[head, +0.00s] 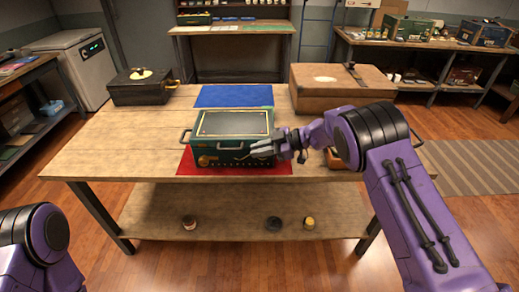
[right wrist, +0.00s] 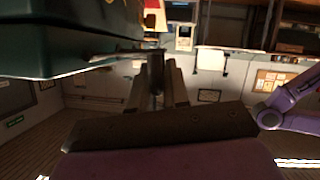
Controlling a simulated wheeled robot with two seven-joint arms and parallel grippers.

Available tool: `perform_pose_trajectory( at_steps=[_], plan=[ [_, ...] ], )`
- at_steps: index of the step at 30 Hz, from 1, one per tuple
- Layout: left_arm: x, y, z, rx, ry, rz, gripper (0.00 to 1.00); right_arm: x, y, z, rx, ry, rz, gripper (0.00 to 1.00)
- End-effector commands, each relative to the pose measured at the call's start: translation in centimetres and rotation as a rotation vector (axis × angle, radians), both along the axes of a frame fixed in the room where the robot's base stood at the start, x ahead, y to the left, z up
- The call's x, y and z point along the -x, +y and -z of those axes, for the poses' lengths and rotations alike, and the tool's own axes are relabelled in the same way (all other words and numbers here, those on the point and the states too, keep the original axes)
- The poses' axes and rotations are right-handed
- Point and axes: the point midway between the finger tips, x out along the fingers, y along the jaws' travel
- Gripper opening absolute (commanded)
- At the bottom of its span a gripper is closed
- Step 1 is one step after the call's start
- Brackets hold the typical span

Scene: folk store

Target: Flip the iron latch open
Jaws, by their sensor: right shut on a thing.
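A dark green box (head: 232,137) with a black lid panel and gold trim sits on the table, its front over a red mat. My right gripper (head: 264,148) is at the box's front right, shut on what appears to be the iron latch. In the right wrist view, the green box (right wrist: 65,38) fills the upper left, and a thin grey metal strip, likely the iron latch (right wrist: 90,67), runs along its edge to my right gripper's fingers (right wrist: 158,72). The fingers hide the latch's end in the head view. Only a link of my left arm shows; its gripper is out of view.
The wooden table (head: 125,140) has free room at its left. A blue mat (head: 234,96) lies behind the box. A black case (head: 142,87) stands back left, and a large brown case (head: 340,88) back right. Several small jars stand on the lower shelf (head: 160,212).

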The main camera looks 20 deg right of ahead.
Motion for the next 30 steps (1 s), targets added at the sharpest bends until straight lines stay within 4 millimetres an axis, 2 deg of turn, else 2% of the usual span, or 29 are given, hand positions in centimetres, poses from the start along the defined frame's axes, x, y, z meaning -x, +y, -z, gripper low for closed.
perform_pose_trajectory(
  at_steps=[6,7,9,17,20,30],
  plan=[
    [0.0,0.0,0.0,0.000,0.000,0.000,0.63,-0.1,0.0,-0.1,-0.001,-0.003,0.001,0.00],
    [0.0,0.0,0.0,0.000,0.000,0.000,0.63,-0.1,0.0,-0.1,-0.001,-0.003,0.001,0.19],
    [0.0,0.0,0.0,0.000,0.000,0.000,0.63,-0.1,0.0,-0.1,-0.001,-0.003,0.001,0.36],
    [0.0,0.0,0.0,0.000,0.000,0.000,0.63,0.0,-0.1,-0.1,-0.001,-0.002,0.001,0.36],
    [0.0,0.0,0.4,0.000,0.000,0.000,0.63,0.2,-0.8,-0.3,-0.001,-0.002,0.002,0.36],
    [0.0,0.0,2.4,0.000,0.000,0.000,0.63,2.8,-7.3,-3.0,-0.002,-0.004,0.004,0.36]
  ],
)
